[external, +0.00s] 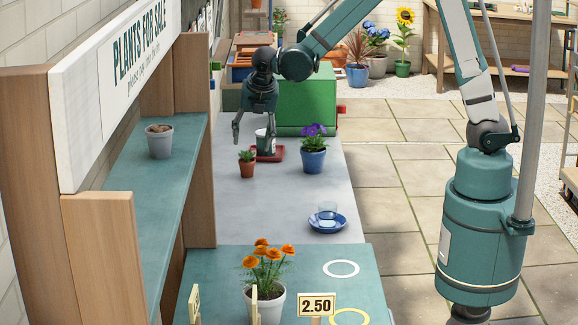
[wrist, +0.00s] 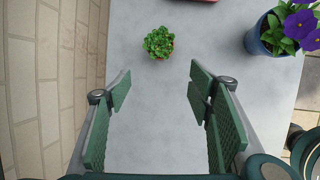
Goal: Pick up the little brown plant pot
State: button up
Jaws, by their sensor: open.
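The little brown plant pot (external: 246,169) stands upright on the grey bench in the external view, with a small green plant in it. In the wrist view its plant (wrist: 158,42) is seen from above, near the top centre, and the leaves hide most of the pot. My gripper (external: 253,139) is open and empty, pointing down above and behind the pot. In the wrist view my gripper's fingers (wrist: 160,86) are spread wide, and the plant lies beyond the fingertips, roughly centred between them and not touched.
A blue pot with purple flowers (external: 313,160) stands right of the brown pot; it also shows in the wrist view (wrist: 272,38). A red tray (external: 278,153) is just behind. A green box (external: 305,100) stands at the back.

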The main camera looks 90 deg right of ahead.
jog(key=n+p, duration=0.1)
jog(key=n, duration=0.1)
send_over(247, 159)
jog(key=a, duration=0.3)
notch_tip(247, 159, down, 4)
jog(key=shift+s+d+r+g, duration=0.1)
jog(key=shift+s+d+g, duration=0.1)
jog(key=shift+d+g, duration=0.1)
jog(key=shift+x, duration=1.3)
jog(key=shift+b+x, duration=0.5)
jog(key=shift+x, duration=2.05)
jog(key=shift+s+d, duration=0.1)
jog(key=shift+s, duration=0.05)
jog(key=c, duration=1)
